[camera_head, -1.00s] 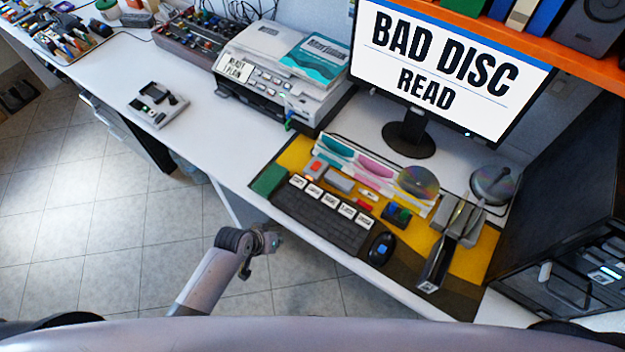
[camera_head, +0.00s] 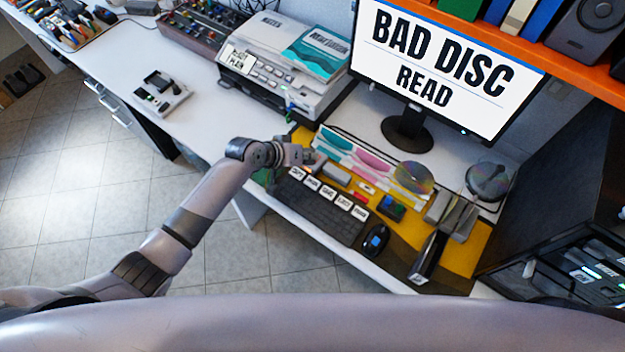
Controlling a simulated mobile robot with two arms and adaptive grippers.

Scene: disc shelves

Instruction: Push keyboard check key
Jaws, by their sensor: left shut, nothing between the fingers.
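The black keyboard (camera_head: 318,212) lies on the mat at the desk's front edge. Its top row has several large white labelled keys (camera_head: 328,192); the lettering is too small to read surely, so I cannot tell which is the check key. My left gripper (camera_head: 312,157) is shut and empty, over the left end of the mat, near the keyboard's upper left corner. I cannot tell whether it touches anything. The monitor (camera_head: 440,75) reads "BAD DISC READ". My right gripper is not in view.
A mouse (camera_head: 375,240) sits right of the keyboard. A printer (camera_head: 275,75) stands behind my left gripper. The white desk (camera_head: 130,65) is mostly clear at left.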

